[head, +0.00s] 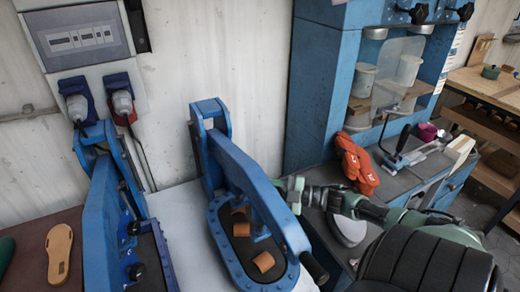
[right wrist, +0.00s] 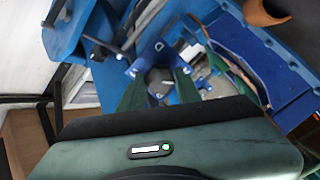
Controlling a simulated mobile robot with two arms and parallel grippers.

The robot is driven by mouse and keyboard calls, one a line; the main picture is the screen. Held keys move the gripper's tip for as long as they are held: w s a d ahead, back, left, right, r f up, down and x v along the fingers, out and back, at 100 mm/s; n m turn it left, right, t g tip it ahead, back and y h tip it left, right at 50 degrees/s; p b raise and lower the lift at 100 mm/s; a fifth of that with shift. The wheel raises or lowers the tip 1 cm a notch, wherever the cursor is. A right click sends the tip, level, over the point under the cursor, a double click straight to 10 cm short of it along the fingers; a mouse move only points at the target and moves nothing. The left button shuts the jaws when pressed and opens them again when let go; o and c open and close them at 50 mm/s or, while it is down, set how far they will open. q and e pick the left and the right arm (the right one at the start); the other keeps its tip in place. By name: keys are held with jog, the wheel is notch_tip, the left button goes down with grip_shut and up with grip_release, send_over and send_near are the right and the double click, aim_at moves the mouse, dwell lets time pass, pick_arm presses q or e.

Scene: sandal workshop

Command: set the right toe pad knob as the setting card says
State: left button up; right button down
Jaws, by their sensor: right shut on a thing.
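My right arm reaches in from the right in the head view, and its green gripper (head: 284,188) is beside the lever arm of the middle blue press (head: 240,165). In the right wrist view the two green fingers of this gripper (right wrist: 159,88) stand on either side of a dark round knob (right wrist: 158,76) with a pale pointer mark, and are shut on it. The knob is hidden behind the gripper and press in the head view. I cannot make out a readable setting card. My left gripper is not in view.
Tan pieces (head: 263,261) lie on the press bed. Another blue press (head: 105,215) stands left, with a tan sole (head: 59,252) beside it. A blue cabinet (head: 320,75) stands behind my right arm, with red gloves (head: 357,163) on its ledge. White tabletop (head: 183,215) shows between the presses.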

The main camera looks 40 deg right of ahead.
jog(key=shift+n, duration=0.6)
jog(key=c, duration=1)
grip_release()
jog(key=shift+s, duration=0.1)
jog(key=b+v, duration=0.1)
jog(key=v, duration=0.6)
jog(key=shift+s+d+b, duration=0.25)
jog(key=shift+b, duration=0.05)
